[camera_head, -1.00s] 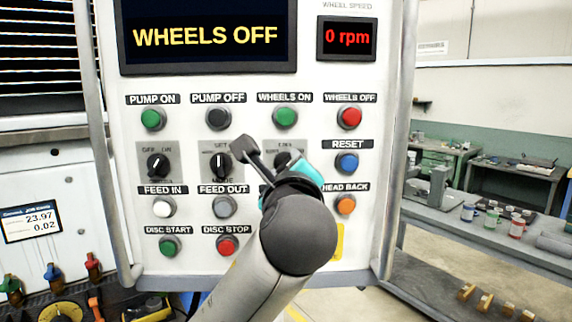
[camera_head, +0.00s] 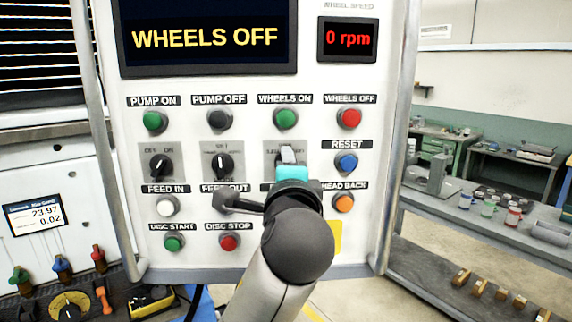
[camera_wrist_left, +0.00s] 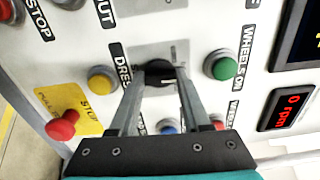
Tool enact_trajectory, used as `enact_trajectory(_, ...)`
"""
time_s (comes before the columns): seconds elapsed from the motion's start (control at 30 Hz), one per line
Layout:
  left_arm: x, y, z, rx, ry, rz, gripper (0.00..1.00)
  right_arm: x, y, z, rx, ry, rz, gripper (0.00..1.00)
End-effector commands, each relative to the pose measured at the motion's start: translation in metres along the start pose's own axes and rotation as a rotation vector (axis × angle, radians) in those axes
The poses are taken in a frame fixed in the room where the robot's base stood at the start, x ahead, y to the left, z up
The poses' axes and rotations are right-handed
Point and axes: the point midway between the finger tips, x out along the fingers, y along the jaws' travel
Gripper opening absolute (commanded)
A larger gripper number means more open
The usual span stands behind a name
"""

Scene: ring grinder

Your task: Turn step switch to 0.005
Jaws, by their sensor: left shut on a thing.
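A black rotary knob (camera_wrist_left: 158,70) on a grey plate (camera_wrist_left: 150,28) sits between the fingers in the left wrist view. In the head view its plate (camera_head: 271,158) is under the WHEELS ON button, third in the row of rotary switches. My left gripper (camera_wrist_left: 158,64) is shut on this knob, one finger on each side. In the head view the gripper (camera_head: 288,154) covers most of the knob. The scale print on the plate is too small or hidden to read, so the knob's setting cannot be told. My right gripper is in neither view.
Two other rotary switches, a left one (camera_head: 160,165) and a MODE one (camera_head: 222,164), stand to the left. The green WHEELS ON button (camera_head: 286,117), blue RESET button (camera_head: 346,163) and orange HEAD BACK button (camera_head: 343,202) are close around. The screen (camera_head: 205,38) reads WHEELS OFF.

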Motion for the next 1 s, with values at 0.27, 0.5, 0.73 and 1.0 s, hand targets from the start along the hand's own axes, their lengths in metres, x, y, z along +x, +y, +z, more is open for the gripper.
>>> enact_trajectory(0.27, -0.0001, 0.0008, -0.0006, -0.047, 0.001, 0.002, 0.00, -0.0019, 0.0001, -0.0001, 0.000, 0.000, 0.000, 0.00)
enact_trajectory(0.5, 0.0000, 0.0009, -0.0007, -0.050, 0.002, 0.002, 0.00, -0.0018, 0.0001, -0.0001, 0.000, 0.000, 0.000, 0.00)
enact_trajectory(0.73, 0.0000, 0.0008, -0.0006, -0.049, 0.001, 0.002, 0.59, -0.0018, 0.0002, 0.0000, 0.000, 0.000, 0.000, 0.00)
enact_trajectory(1.0, 0.0000, 0.0004, -0.0003, -0.049, 0.001, 0.001, 0.78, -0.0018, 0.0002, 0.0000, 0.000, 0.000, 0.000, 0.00)
